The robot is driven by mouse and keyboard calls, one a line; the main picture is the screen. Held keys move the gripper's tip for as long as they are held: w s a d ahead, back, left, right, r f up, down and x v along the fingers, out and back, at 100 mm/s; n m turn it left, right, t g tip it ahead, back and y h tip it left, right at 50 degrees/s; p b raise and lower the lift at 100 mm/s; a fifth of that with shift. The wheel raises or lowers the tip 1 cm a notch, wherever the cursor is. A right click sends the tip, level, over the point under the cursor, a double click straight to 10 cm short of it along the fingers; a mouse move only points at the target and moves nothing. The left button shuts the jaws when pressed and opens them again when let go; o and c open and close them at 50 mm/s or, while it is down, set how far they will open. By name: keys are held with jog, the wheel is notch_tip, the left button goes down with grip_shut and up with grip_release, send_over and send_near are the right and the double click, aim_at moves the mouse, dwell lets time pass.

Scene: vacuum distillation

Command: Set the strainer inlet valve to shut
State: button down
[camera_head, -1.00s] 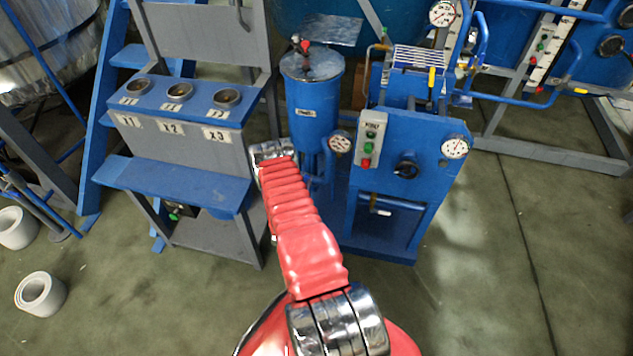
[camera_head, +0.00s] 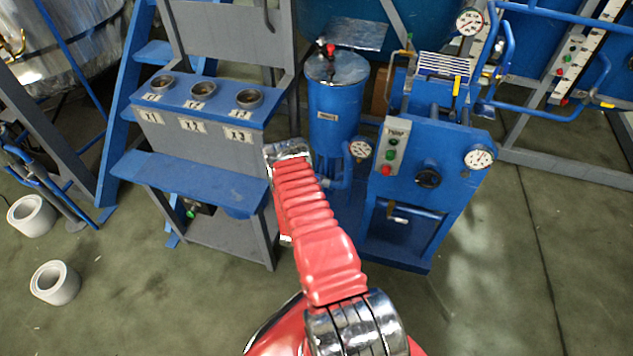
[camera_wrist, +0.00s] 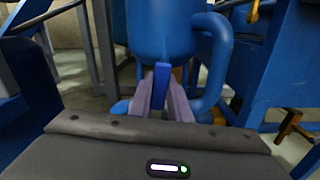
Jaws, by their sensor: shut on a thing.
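The strainer looks to be the upright blue canister (camera_head: 335,112) with a small red part on its lid. Its lower body also shows in the wrist view (camera_wrist: 165,30). Below it in the wrist view, a flat blue handle (camera_wrist: 161,80) stands upright between the fingers of my gripper (camera_wrist: 161,98). The gripper is shut on this handle, which appears to be the inlet valve's. A thick blue pipe bends down just right of the fingers. In the head view my red arm hides the gripper and the handle.
A grey and blue stand (camera_head: 205,160) with several cups is left of the arm. A blue pump panel (camera_head: 430,165) with a gauge, buttons and a black knob is on the right. Two pale rings (camera_head: 55,283) lie on the floor at left. The floor at right is clear.

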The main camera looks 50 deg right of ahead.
jog(key=c, duration=1.6)
grip_release()
jog(key=shift+c, duration=0.2)
jog(key=v, duration=1.4)
jog(key=shift+d+f, duration=0.1)
jog(key=shift+c, duration=0.2)
